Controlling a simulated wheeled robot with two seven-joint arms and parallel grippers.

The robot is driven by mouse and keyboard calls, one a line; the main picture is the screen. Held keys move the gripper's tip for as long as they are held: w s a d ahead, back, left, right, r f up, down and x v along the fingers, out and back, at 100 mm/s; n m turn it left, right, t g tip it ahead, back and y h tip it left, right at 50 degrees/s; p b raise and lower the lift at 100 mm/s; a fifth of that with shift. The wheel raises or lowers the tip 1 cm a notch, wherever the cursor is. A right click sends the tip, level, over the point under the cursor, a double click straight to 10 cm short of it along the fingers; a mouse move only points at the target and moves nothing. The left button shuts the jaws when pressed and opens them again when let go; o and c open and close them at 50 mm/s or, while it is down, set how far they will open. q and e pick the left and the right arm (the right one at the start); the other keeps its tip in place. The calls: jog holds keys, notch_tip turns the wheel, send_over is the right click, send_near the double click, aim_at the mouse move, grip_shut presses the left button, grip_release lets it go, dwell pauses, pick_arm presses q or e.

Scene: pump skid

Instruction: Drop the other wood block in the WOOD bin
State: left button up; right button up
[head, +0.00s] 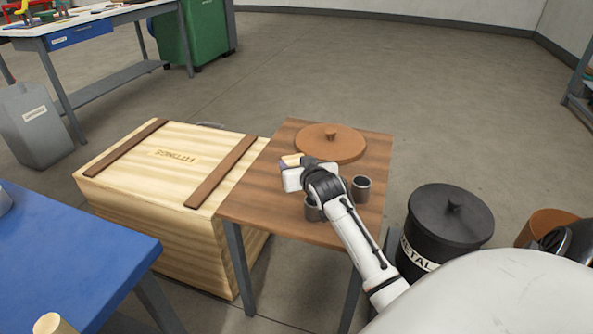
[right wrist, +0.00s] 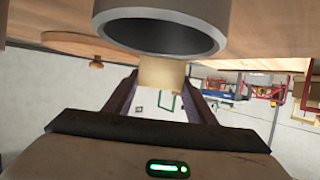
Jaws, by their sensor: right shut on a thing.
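My right gripper (head: 287,168) is over the small brown table and shut on a pale wood block (head: 292,159). In the right wrist view the wood block (right wrist: 161,75) sits between the two fingers (right wrist: 160,92). A brown bin (head: 549,222) at the right edge is partly hidden by my own body; no label on it shows. A brown round lid with a knob (head: 331,143) lies on the small table, just beyond the gripper. My left gripper is not in view.
Grey metal cups (head: 361,188) stand on the small table (head: 260,208) beside my right arm; one (right wrist: 160,28) looms close in the right wrist view. A lidded black METAL bin (head: 449,222) stands right of it. A wooden crate (head: 165,165) and blue table (head: 75,255) are left.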

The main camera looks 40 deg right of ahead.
aim_at(296, 163)
notch_tip(296, 163, up, 7)
jog(key=shift+f+p, duration=0.1)
jog(key=shift+p, duration=0.65)
